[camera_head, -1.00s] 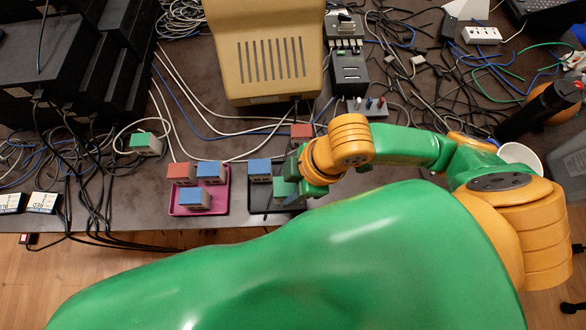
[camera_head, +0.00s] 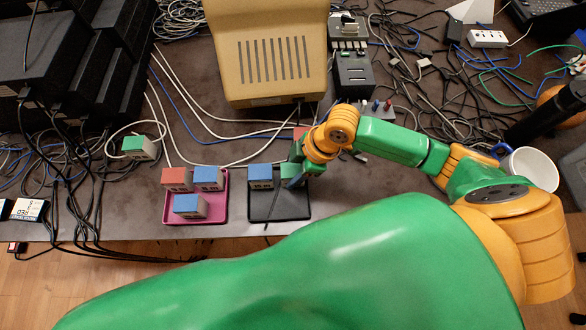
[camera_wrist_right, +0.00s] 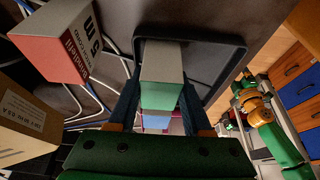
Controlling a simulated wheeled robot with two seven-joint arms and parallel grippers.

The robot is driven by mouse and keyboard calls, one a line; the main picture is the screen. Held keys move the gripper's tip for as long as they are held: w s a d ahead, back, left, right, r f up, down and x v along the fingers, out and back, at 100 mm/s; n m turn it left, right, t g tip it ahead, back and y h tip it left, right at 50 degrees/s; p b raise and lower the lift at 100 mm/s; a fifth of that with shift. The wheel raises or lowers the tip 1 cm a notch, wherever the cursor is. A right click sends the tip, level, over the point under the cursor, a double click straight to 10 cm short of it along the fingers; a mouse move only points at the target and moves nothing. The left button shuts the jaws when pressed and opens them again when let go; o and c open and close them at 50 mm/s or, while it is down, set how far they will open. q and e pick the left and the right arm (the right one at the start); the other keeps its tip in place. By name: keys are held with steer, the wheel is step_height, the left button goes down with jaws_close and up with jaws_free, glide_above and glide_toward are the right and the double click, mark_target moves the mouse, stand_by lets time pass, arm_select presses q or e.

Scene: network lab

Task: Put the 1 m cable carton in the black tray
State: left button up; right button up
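The black tray (camera_head: 279,212) lies at the table's front edge, with a blue-ended carton (camera_head: 260,177) in its back left. My right gripper (camera_head: 299,172) is at the tray's back right, with a green-ended carton (camera_head: 287,171) between its fingers. In the right wrist view my fingers (camera_wrist_right: 160,105) lie along both sides of this carton (camera_wrist_right: 162,63), over the black tray (camera_wrist_right: 215,48). Its label is not visible and I cannot tell whether it touches the tray floor. My left arm shows small in the wrist view; its finger state is unclear.
A pink tray (camera_head: 196,217) to the left holds red-ended and blue-ended cartons. A red-ended carton (camera_wrist_right: 62,52), apparently marked 5 m, stands close behind my right gripper. Another green-ended carton (camera_head: 139,147) stands among cables at left. A beige device (camera_head: 268,60) stands behind.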

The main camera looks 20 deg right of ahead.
steer(key=o, duration=0.4)
steer(key=shift+o, duration=0.2)
steer(key=p+v, duration=0.1)
steer(key=v, duration=1.1)
steer(key=shift+p, duration=0.3)
steer(key=shift+r, duration=0.1)
